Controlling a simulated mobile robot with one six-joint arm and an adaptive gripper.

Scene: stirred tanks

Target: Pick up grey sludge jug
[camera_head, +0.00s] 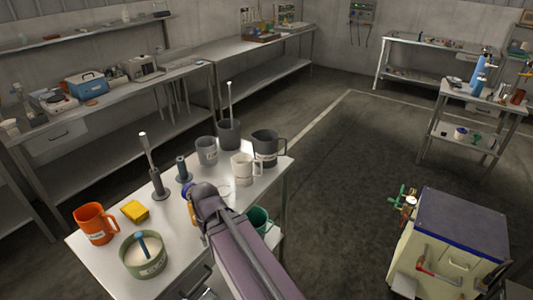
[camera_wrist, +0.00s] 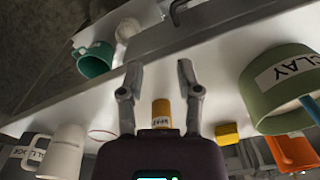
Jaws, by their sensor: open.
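The grey sludge jug (camera_head: 266,146) is dark grey with a side handle and a pale label. It stands upright at the right far part of the near table, behind the white jug (camera_head: 243,168). In the wrist view a grey jug (camera_wrist: 20,155) with a partly readable label shows at the left edge, cut off and partly behind the white jug (camera_wrist: 64,152). My gripper (camera_wrist: 158,70) is open and empty above the table, apart from the sludge jug. An orange labelled container (camera_wrist: 161,113) shows between its fingers. In the head view my arm hides the fingertips.
The near table (camera_head: 100,260) also holds an orange jug (camera_head: 96,224), a yellow block (camera_head: 135,211), a green clay tub (camera_head: 143,262), a grey beaker (camera_head: 206,150) and a dark pot (camera_head: 229,134). A green mug (camera_head: 259,219) is below.

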